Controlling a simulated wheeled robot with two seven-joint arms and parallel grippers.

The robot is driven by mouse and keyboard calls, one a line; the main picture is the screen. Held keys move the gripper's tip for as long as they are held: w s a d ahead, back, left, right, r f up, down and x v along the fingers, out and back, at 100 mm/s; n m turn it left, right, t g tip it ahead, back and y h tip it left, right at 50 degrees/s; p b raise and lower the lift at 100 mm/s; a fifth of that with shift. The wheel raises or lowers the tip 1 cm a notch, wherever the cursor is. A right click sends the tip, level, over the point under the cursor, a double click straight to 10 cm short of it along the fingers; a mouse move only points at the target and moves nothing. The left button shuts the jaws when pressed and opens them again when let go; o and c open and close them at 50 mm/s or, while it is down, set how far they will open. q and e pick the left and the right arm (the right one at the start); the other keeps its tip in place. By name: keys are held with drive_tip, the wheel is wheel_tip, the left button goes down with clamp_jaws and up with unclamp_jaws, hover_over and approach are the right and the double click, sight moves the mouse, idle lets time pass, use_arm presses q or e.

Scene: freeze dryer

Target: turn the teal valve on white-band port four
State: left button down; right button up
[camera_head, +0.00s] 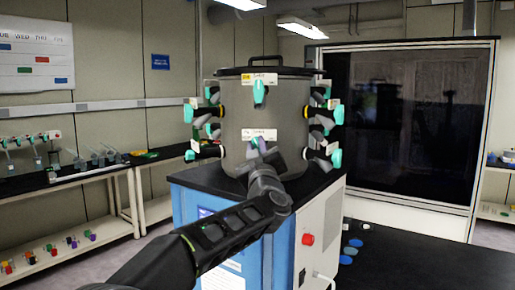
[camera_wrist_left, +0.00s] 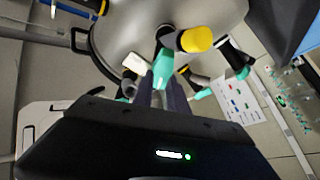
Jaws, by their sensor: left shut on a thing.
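The grey drum (camera_head: 290,112) of the freeze dryer carries several ports with teal valves around its side. One teal valve (camera_head: 258,90) hangs at the upper front below a label. My left gripper (camera_head: 261,151) is at the lower front port, just below its white label (camera_head: 259,134). It is shut on the teal valve (camera_wrist_left: 163,70) there, which shows between the fingertips in the left wrist view. The fingers cover most of this valve in the head view. The label print is too small to read. My right gripper is not in view.
The drum stands on a blue cabinet (camera_head: 190,205) with a black top. Neighbouring ports with teal valves (camera_head: 191,113) crowd both sides of the drum. A yellow-ended port (camera_wrist_left: 195,40) is close by the fingers in the left wrist view. A dark glass-fronted cabinet (camera_head: 410,120) stands right.

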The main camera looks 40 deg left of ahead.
use_arm(q)
drive_tip(key=n+g, duration=0.1)
drive_tip(key=n, duration=0.2)
drive_tip(key=n+g, duration=0.1)
drive_tip(key=n, duration=0.1)
drive_tip(key=shift+n+g+y+p, duration=0.4)
drive_tip(key=shift+a+f+n+g, duration=0.1)
drive_tip(key=shift+n+g, duration=0.3)
drive_tip(key=shift+n, duration=0.7)
drive_tip(key=c, duration=1.3)
unclamp_jaws()
drive_tip(key=shift+s, duration=0.1)
